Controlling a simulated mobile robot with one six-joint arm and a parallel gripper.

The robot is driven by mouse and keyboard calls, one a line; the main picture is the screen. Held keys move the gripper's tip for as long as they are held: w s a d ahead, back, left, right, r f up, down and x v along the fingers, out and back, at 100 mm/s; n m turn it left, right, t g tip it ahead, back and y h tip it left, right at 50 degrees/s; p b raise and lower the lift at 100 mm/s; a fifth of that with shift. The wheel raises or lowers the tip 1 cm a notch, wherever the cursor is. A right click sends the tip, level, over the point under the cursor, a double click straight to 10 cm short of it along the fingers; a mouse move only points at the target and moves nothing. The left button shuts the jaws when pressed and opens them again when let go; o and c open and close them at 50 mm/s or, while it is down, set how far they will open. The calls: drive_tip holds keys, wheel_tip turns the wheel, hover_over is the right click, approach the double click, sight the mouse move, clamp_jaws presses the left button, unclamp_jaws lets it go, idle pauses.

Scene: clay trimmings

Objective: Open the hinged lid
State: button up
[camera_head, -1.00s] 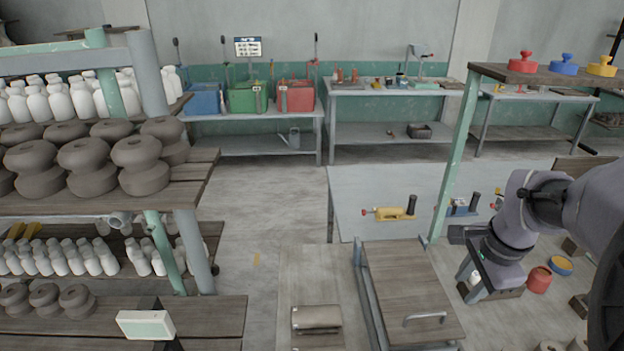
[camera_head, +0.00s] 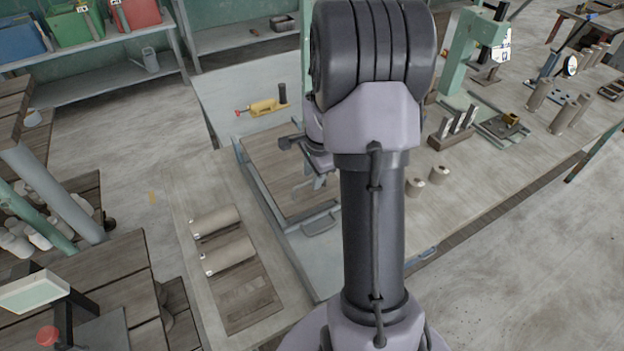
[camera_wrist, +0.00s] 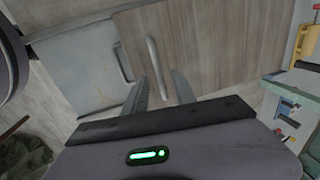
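The hinged lid is a brown wooden panel (camera_head: 280,168) set in a grey metal frame, and it lies flat and shut. My gripper (camera_head: 312,182) is over the lid's near right part, and my arm hides some of the lid. In the wrist view the lid (camera_wrist: 225,45) carries a pale metal bar handle (camera_wrist: 154,60). The fingers of my gripper (camera_wrist: 163,90) are apart, with the handle's near end showing between them. I cannot tell whether they touch it.
A grey panel with a small grey pull (camera_head: 320,224) adjoins the lid's near edge. Pale rolls (camera_head: 228,255) lie on a board to the left. A yellow tool (camera_head: 265,107) lies behind on a grey tabletop. A workbench with tools (camera_head: 500,150) stands at right.

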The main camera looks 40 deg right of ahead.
drive_tip(key=shift+f, duration=0.35)
clamp_jaws()
idle(1.2)
